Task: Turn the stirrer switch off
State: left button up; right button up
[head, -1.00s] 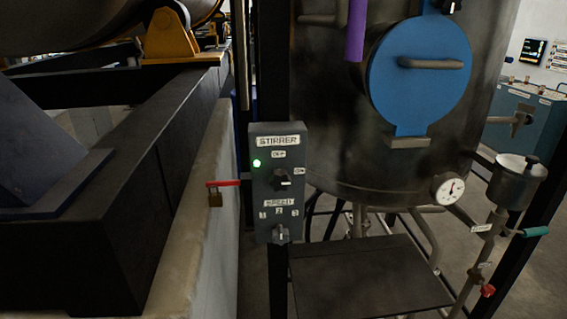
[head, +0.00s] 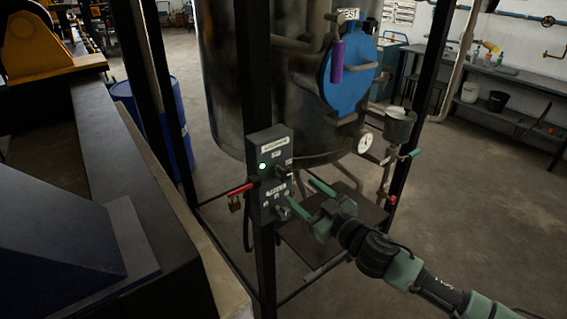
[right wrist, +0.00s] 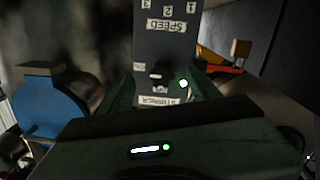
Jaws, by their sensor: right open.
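The grey stirrer control box (head: 268,183) is mounted on a black post. Its stirrer switch (head: 282,173) is a dark knob on the upper part, with a lit green lamp (head: 262,166) to its left. The speed knob (head: 282,212) is lower on the same face. My right gripper (head: 310,197) is open and empty, just in front of the box at the right. In the right wrist view the box appears upside down, and the stirrer switch (right wrist: 155,76) shows between the green fingers. The knob's exact pointing is hard to read. My left gripper is not in view.
A red-handled lever with a padlock (head: 236,198) sticks out left of the box. A large tank (head: 230,90) with a blue hatch (head: 352,80) stands behind. A dark low platform (head: 310,240) is below. Open floor (head: 480,190) lies to the right.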

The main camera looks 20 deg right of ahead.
aim_at(286, 175)
jog(key=shift+y, duration=0.3)
jog(key=w+a, duration=0.1)
jog(key=w, duration=0.1)
jog(key=w+r+p, duration=0.1)
jog(key=w, duration=0.1)
jog(key=w+a+r+p, duration=0.1)
jog(key=w, duration=0.1)
jog(key=shift+w+a, duration=0.35)
jog(key=shift+w+f, duration=0.1)
jog(key=shift+w, duration=0.2)
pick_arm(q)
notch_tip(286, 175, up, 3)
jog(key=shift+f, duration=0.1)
pick_arm(e)
jog(key=shift+a, duration=0.1)
jog(key=shift+c, duration=1.2)
grip_shut()
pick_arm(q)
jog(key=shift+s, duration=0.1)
pick_arm(e)
jog(key=shift+n, duration=0.3)
